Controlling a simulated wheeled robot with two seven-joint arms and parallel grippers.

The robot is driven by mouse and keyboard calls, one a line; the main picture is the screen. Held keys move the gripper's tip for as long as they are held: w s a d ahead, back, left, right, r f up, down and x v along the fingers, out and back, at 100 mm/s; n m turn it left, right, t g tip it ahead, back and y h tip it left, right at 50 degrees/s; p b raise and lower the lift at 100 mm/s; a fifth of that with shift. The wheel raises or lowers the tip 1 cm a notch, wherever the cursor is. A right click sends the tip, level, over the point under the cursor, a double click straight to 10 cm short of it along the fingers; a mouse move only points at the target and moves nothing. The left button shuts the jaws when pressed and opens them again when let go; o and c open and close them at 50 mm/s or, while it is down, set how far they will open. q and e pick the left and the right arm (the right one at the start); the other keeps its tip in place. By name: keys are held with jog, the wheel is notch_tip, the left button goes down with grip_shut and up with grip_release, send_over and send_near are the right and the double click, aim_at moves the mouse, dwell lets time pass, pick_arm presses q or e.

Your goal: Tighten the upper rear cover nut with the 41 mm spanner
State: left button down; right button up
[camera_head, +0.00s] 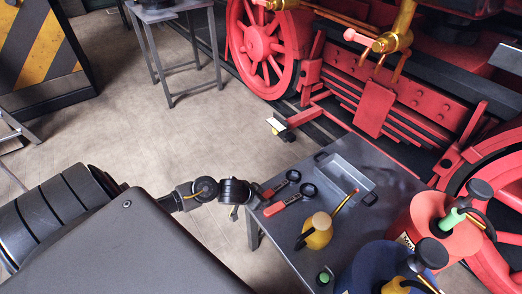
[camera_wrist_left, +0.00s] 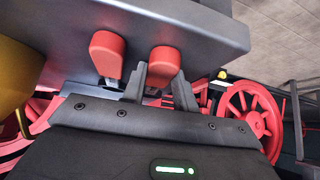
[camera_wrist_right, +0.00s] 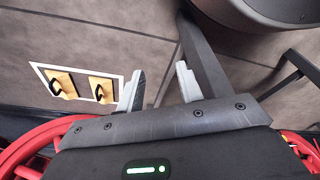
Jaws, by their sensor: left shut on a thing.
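Two spanners with red handles and black ring ends lie on the grey table. My left gripper (camera_head: 257,194) is at the table's left edge, shut on the handle end of the farther spanner (camera_head: 283,183). In the left wrist view that red handle (camera_wrist_left: 163,60) sits between the two fingers. The nearer spanner (camera_head: 290,201) lies beside it, and its handle (camera_wrist_left: 107,52) shows left of the fingers. I cannot read a size on either. My right gripper (camera_wrist_right: 158,90) is open and empty in the right wrist view. I cannot make out the cover nut.
The table (camera_head: 337,232) also bears a grey tray (camera_head: 338,178), a yellow oil can (camera_head: 318,232), a red can (camera_head: 440,228) and a blue can (camera_head: 370,268). The red locomotive (camera_head: 400,95) stands behind it. Floor (camera_head: 190,130) is clear left of the table.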

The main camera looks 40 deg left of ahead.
dwell(0.3)
